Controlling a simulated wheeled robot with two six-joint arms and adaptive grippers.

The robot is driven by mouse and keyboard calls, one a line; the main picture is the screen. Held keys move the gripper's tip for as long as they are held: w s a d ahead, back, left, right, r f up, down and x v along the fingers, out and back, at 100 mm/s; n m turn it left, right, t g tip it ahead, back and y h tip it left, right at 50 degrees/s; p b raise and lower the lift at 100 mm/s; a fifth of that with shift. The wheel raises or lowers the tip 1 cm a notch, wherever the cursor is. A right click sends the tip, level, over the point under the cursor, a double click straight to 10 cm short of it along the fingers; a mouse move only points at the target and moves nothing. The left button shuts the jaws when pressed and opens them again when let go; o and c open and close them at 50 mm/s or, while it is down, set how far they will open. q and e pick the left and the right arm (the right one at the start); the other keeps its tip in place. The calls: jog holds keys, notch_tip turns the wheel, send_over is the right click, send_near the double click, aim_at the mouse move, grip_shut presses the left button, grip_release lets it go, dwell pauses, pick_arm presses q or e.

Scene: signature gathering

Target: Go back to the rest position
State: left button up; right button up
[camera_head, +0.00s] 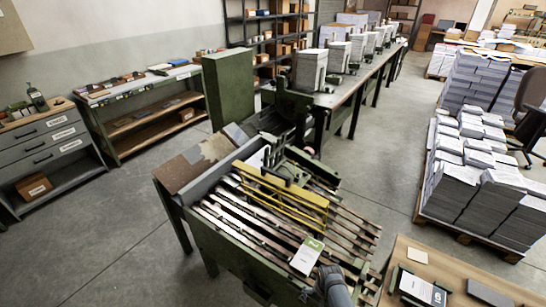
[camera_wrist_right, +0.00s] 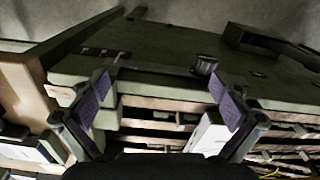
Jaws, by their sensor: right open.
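My right gripper (camera_wrist_right: 160,92) is open in the right wrist view, with its two purple-padded fingers wide apart and nothing held between them. A white block of paper (camera_wrist_right: 207,135) shows below and beside the right-hand finger, partly hidden by it. In the head view this white block with a green end (camera_head: 307,257) lies on the metal slats of the green gathering machine (camera_head: 250,215). A grey part of my right arm (camera_head: 333,285) shows at the bottom, right of the block. My left gripper is not in view.
A wooden table (camera_head: 450,270) with booklets stands at the lower right. Pallets of paper stacks (camera_head: 470,190) stand on the right. A yellow bar (camera_head: 285,195) crosses the machine. Shelves and a drawer cabinet (camera_head: 45,150) stand left. Grey floor (camera_head: 130,230) is open at the left.

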jog(key=s+d+f+n+b, duration=0.1)
jog(key=s+d+f+b, duration=0.1)
jog(key=s+f, duration=0.6)
jog(key=s+d+f+n+b, duration=0.1)
jog(key=s+d+f+b, duration=0.15)
jog(key=s+f, duration=0.55)
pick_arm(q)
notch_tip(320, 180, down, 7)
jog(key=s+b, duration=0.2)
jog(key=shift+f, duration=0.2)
pick_arm(e)
jog(key=s+d+f+n, duration=0.1)
jog(key=s+d+f, duration=0.2)
jog(key=s, duration=0.6)
jog(key=s+d+f+n+t, duration=0.1)
jog(key=s+f, duration=0.4)
jog(key=s, duration=0.5)
jog(key=d+n, duration=0.1)
jog(key=d, duration=0.1)
jog(key=shift+d+f+n+h, duration=0.3)
jog(key=shift+f+h, duration=0.1)
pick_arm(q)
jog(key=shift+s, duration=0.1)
pick_arm(e)
jog(key=shift+s, duration=0.1)
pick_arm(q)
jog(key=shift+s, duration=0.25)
